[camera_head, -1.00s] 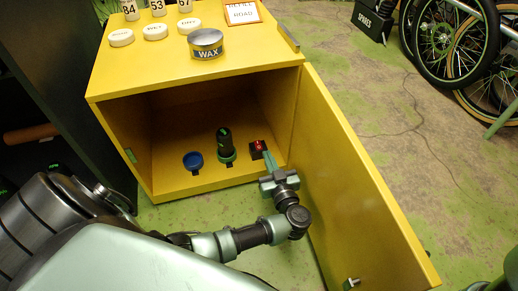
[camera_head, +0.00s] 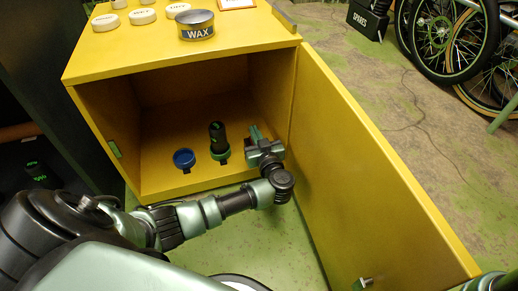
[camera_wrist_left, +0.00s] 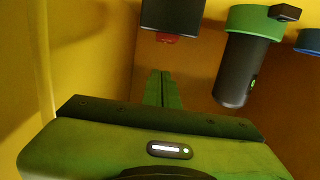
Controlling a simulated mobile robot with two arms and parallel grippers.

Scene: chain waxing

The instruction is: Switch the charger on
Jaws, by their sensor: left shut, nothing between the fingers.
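A dark box (camera_wrist_left: 172,14) with a red switch-like part (camera_wrist_left: 168,38) on its edge shows at the top of the left wrist view; I take it for the charger. In the head view it is hidden behind my left gripper (camera_head: 255,132), at the right of the cabinet floor. The left gripper's green fingers are together and empty. In the left wrist view the fingertips (camera_wrist_left: 165,75) point toward the red part, with a visible gap between. Whether the switch is on or off I cannot tell.
The yellow cabinet (camera_head: 120,60) is open, its door (camera_head: 375,170) swung out right of my left arm. Inside stand a dark cylinder with green parts (camera_head: 218,138) and a blue round thing (camera_head: 184,158). A WAX tin (camera_head: 196,26) stands on top.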

